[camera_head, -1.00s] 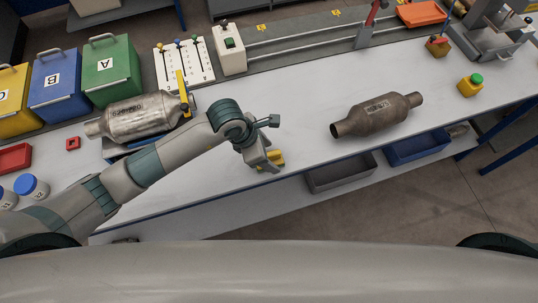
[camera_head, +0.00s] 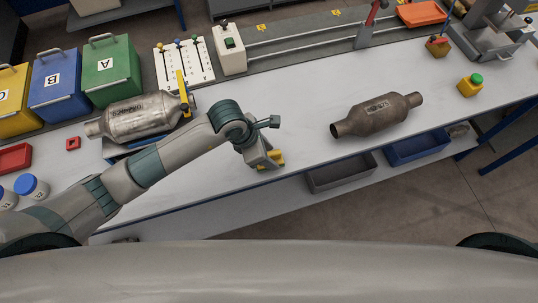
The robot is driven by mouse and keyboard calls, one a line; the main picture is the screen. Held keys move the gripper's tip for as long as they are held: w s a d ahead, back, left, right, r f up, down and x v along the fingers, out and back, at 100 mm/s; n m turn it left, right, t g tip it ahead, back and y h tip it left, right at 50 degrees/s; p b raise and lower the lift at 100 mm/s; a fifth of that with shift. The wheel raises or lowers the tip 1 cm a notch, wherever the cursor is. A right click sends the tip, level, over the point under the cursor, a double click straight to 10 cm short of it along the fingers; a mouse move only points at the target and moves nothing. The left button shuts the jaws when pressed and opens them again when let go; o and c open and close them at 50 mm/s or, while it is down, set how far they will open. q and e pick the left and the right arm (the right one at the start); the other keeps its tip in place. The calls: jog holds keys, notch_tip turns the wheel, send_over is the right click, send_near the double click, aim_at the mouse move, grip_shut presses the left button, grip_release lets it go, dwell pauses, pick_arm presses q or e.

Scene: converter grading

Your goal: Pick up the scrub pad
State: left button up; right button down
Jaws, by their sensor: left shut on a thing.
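The scrub pad (camera_head: 278,157) is a small yellow piece near the front edge of the white bench, in the middle of the head view. My left gripper (camera_head: 267,162) points down at it and is shut on it. The gripper hides part of the pad, and I cannot tell whether the pad touches the bench. My right gripper is not in view.
A brown converter (camera_head: 376,113) lies to the right and a silver one (camera_head: 143,117) sits on a blue stand at left. Green (camera_head: 111,70), blue (camera_head: 60,82) and yellow (camera_head: 12,95) bins stand at the back left. Bench space beside the gripper is clear.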

aim_at(273, 152)
pick_arm(q)
jog(key=shift+r, duration=0.1)
jog(key=shift+w+r+b, duration=0.1)
jog(key=shift+r+b, duration=0.35)
jog(key=shift+r, duration=0.15)
notch_tip(273, 152, up, 2)
jog(key=shift+r+b, duration=0.1)
jog(key=shift+b, duration=0.55)
jog(key=s+d+r+b, duration=0.4)
jog(key=s+d+r, duration=0.3)
jog(key=s+d, duration=0.1)
jog(key=shift+d+r, duration=0.25)
jog(key=shift+d, duration=0.05)
